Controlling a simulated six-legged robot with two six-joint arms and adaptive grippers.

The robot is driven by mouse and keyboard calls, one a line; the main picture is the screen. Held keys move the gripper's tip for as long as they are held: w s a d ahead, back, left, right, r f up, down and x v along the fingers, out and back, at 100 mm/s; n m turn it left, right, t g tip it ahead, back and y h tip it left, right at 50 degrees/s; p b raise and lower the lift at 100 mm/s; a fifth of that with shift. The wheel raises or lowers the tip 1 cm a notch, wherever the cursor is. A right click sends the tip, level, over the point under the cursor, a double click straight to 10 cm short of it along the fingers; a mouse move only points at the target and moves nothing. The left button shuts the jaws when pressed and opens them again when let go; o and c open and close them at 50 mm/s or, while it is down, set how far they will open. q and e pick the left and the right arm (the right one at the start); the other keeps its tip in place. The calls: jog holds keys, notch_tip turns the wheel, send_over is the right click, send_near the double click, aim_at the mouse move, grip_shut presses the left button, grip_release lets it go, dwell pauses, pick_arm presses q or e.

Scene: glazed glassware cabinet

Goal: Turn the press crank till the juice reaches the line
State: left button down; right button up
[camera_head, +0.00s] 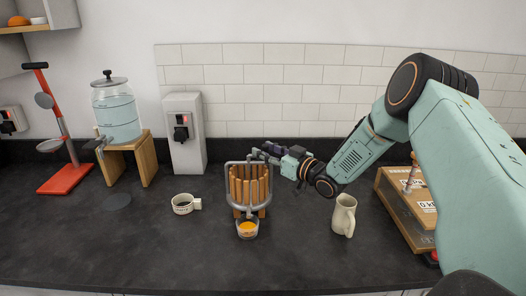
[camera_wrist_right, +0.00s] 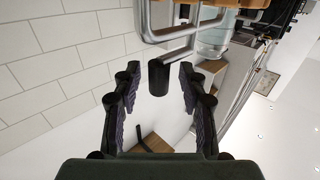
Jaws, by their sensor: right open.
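The press (camera_head: 249,190) stands in the middle of the dark counter, with a grey metal frame around a basket of wooden slats. A small glass (camera_head: 247,229) with orange juice stands at its front foot. My right gripper (camera_head: 262,154) is at the top of the press, at the crank. In the right wrist view, the crank's black handle (camera_wrist_right: 158,78) is between the fingers of my open right gripper (camera_wrist_right: 158,92), with gaps on both sides. The grey press frame (camera_wrist_right: 165,25) shows beyond it. The line on the glass is too small to make out. My left gripper is not in view.
A cream mug (camera_head: 183,204) stands left of the press and a cream jug (camera_head: 344,215) right of it. A glass water dispenser (camera_head: 117,112) on a wooden stand (camera_head: 146,160) and a red stand (camera_head: 66,178) are at left. Wooden boxes (camera_head: 405,211) are at right. The front counter is clear.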

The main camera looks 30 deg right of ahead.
jog(key=shift+r, duration=0.2)
jog(key=shift+w+f, duration=0.1)
jog(key=shift+w, duration=0.2)
jog(key=shift+w+a+f, duration=0.1)
jog(key=shift+w+a, duration=0.05)
jog(key=shift+w, duration=0.05)
jog(key=shift+c, duration=1.4)
jog(key=shift+s, duration=0.3)
jog(key=c, duration=0.5)
jog(key=shift+c, duration=0.5)
jog(key=shift+w, duration=0.15)
grip_shut()
